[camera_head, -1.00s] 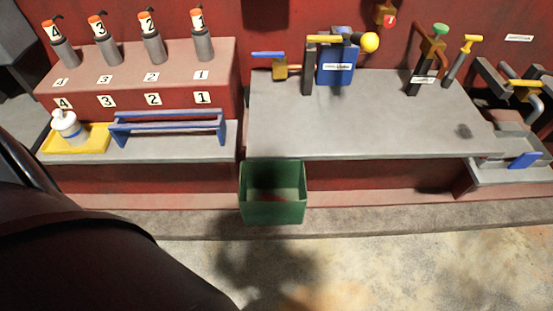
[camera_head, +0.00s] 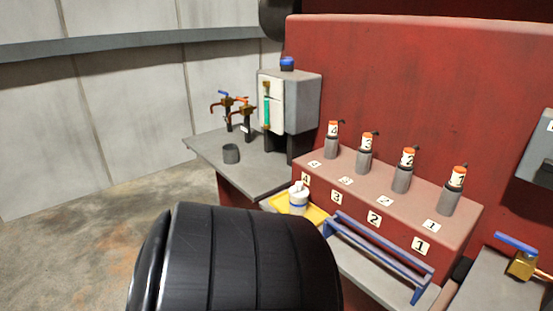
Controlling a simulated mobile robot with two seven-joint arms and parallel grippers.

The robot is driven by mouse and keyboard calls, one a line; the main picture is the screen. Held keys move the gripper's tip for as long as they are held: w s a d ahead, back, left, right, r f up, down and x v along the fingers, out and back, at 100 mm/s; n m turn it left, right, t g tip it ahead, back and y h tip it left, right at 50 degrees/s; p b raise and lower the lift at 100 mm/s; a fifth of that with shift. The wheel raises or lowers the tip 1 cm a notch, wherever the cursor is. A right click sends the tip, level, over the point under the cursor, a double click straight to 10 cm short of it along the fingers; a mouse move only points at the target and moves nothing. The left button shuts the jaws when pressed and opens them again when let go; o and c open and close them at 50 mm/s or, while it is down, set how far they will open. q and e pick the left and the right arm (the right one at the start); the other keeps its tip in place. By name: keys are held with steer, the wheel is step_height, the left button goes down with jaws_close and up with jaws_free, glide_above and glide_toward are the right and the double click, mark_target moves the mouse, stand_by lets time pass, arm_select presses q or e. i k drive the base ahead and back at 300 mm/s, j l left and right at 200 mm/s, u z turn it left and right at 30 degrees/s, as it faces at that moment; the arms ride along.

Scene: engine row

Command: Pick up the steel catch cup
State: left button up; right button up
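A small dark grey cup (camera_head: 231,154), which looks like the steel catch cup, stands upright on the grey bench (camera_head: 215,143) at the left end of the red wall. It is near the front of the bench, below two brass taps (camera_head: 240,108). Nothing is touching it. A large black part of my own arm fills the lower middle of the view. Neither gripper shows, so I cannot see their fingers.
A grey box with a green sight tube (camera_head: 298,100) stands behind the cup. A yellow tray (camera_head: 316,214) holds a white bottle (camera_head: 298,197). A blue rack (camera_head: 378,256) lies before several numbered cylinders (camera_head: 402,178). The floor (camera_head: 85,245) at left is clear.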

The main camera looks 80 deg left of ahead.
mark_target(230, 153)
steer(key=u, duration=2.95)
steer(key=z, duration=0.45)
steer(key=i+j+z, duration=0.4)
steer(key=i+j, duration=0.2)
steer(key=i+j+z, duration=0.25)
steer(key=j, duration=0.25)
steer(key=i+j+z, duration=0.2)
steer(key=j, duration=0.25)
steer(key=i, duration=0.05)
